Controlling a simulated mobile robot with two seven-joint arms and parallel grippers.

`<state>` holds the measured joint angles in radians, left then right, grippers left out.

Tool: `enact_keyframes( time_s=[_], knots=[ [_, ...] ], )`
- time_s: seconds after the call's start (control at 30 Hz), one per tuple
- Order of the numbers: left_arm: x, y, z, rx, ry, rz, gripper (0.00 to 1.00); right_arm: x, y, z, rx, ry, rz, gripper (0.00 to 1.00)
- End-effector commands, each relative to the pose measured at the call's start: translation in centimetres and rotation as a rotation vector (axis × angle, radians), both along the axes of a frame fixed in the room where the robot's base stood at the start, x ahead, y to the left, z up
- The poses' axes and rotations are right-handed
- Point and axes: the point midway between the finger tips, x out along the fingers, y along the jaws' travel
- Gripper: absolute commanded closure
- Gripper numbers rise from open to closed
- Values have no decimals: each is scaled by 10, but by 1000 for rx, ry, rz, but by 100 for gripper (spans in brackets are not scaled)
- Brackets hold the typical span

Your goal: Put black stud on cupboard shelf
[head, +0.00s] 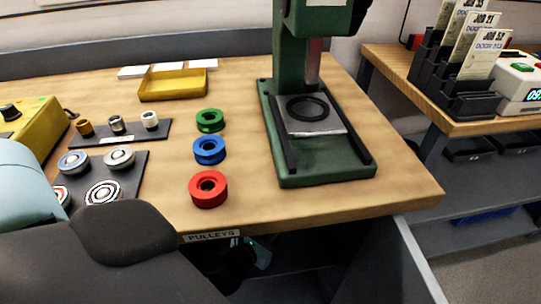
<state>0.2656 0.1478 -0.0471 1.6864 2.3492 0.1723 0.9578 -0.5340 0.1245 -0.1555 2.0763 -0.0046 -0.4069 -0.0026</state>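No black stud can be made out in the head view. Below the bench's front edge is a dark opening like a cupboard (300,278), with a grey upright panel (412,262) at its right, perhaps an open door. My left arm covers the lower left. A dark shape with a teal part, apparently my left gripper (245,262), is low in the opening, under the bench edge. Its fingers and anything in them are too dark to tell. No shelf surface inside is clear. My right gripper is not in view.
The wooden bench (390,196) carries a green press (325,168), green (210,120), blue (209,150) and red (208,188) pulleys, a yellow tray (173,85) and dark part plates (128,170). A "PULLEYS" label (212,236) marks the front edge. A side table (480,124) stands right.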

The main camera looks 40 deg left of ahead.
Motion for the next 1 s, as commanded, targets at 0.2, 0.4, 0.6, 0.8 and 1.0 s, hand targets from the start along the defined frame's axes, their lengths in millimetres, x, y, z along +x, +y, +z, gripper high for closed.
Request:
enact_keyframes(
  time_s=[0.2,0.4,0.6,0.8,1.0],
  knots=[
    [0,0,-20,-1,-2,-1,100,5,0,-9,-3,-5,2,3],
    [1,0,-18,0,-3,-1,100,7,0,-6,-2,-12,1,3],
    [0,0,-23,1,0,0,77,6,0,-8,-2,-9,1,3],
    [0,0,-22,0,0,0,62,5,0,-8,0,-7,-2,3],
    [0,0,-22,0,0,0,62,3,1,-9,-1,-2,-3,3]
  ],
)
